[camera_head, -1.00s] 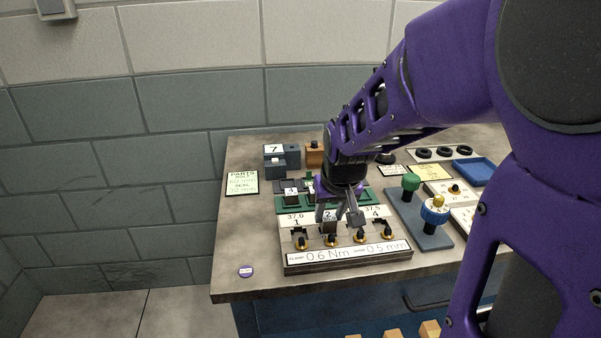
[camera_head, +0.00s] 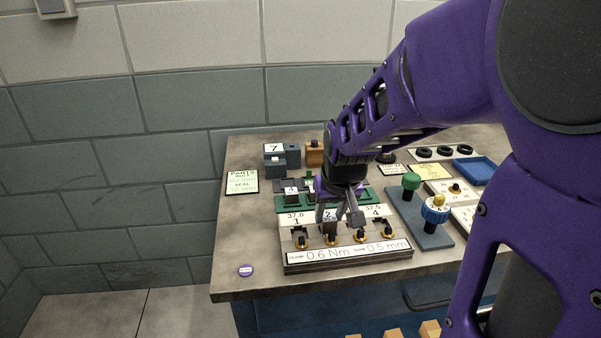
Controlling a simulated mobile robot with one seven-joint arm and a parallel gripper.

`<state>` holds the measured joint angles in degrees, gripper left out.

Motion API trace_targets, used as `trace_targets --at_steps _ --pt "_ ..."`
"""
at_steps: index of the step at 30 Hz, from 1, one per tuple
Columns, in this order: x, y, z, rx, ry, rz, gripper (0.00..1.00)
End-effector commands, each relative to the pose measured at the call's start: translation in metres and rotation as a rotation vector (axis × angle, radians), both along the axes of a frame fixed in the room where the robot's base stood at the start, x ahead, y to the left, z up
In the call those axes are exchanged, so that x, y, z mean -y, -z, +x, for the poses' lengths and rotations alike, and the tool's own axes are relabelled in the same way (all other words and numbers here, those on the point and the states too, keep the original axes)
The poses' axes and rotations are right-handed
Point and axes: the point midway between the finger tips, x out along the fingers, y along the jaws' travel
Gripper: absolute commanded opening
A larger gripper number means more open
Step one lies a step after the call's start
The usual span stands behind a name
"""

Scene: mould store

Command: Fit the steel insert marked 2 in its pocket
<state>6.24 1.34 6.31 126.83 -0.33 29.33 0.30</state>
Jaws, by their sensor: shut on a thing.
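The steel insert marked 2 (camera_head: 329,224) is a small grey block with a white label on top. It stands upright at the second place of the pocket block (camera_head: 350,265), a low fixture with marks 1 and 4 and a row of black and brass knobs. My gripper (camera_head: 338,217) points down and is shut on the insert. Its fingers and the insert hide most of the pocket, so I cannot tell whether the insert is seated or just above it.
Behind the block is a green rack (camera_head: 287,203) with an insert marked 4 (camera_head: 291,197). To the right is a blue stand with a green knob (camera_head: 411,181) and a blue knob (camera_head: 435,211). A blue tray (camera_head: 474,171) lies at the back right. The front left bench is mostly clear.

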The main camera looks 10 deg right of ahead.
Motion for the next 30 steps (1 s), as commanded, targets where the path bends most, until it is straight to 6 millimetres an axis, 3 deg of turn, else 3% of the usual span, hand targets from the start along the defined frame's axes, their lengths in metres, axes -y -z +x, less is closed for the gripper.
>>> trace_targets --at_steps 30 --pt "0.0 0.016 0.0 0.002 0.0 0.0 0.0"
